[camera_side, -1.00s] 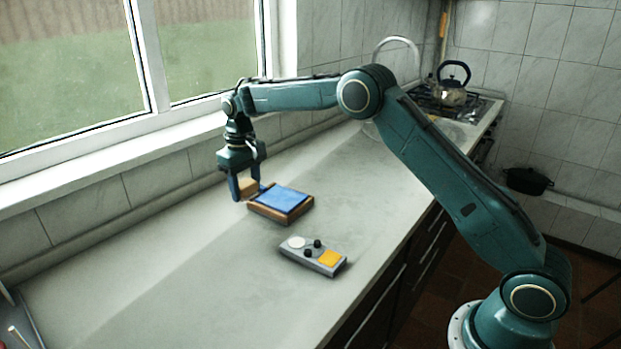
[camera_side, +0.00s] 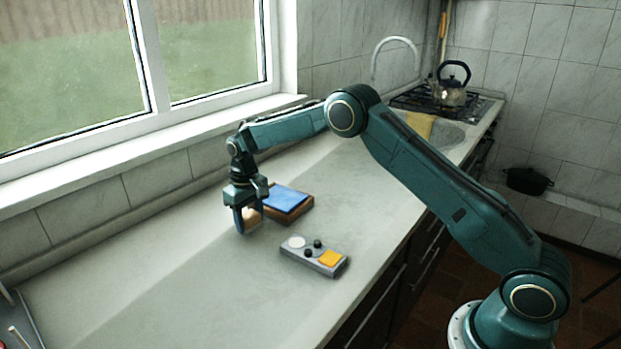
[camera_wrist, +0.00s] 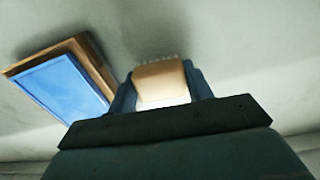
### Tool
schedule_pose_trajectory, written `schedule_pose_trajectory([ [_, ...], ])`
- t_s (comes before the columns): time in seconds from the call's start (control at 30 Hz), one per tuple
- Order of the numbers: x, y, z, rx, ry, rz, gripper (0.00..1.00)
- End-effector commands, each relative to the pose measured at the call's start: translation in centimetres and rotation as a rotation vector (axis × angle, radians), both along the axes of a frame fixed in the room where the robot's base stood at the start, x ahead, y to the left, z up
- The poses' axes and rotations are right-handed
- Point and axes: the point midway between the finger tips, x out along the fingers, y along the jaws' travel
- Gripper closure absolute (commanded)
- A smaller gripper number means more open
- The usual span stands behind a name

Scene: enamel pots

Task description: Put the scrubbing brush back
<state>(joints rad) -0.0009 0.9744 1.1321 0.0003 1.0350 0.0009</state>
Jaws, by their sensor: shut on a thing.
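The scrubbing brush (camera_wrist: 161,82) is a pale wooden block with a row of light bristles showing at its far edge in the wrist view. My gripper (camera_wrist: 160,88) is shut on it, with a blue finger on each side. In the side view my gripper (camera_side: 249,221) is low over the counter, just in front of and left of a blue-topped wooden block. The brush (camera_side: 254,216) is partly hidden there by the fingers. I cannot tell whether it touches the counter.
The blue-topped wooden block (camera_side: 287,200) lies close to my gripper and also shows in the wrist view (camera_wrist: 62,88). A grey panel with a white disc, black knobs and a yellow square (camera_side: 314,256) lies nearer the front edge. The counter on the left (camera_side: 140,270) is clear.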

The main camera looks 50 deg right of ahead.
Motion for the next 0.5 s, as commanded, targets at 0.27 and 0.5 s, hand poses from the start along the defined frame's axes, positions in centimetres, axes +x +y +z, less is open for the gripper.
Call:
schedule_pose_trajectory([
  [0.27,0.00,0.00,-1.14,0.000,-0.001,0.000,0.74],
  [0.5,-0.01,0.00,-1.29,0.000,0.000,0.000,0.74],
])
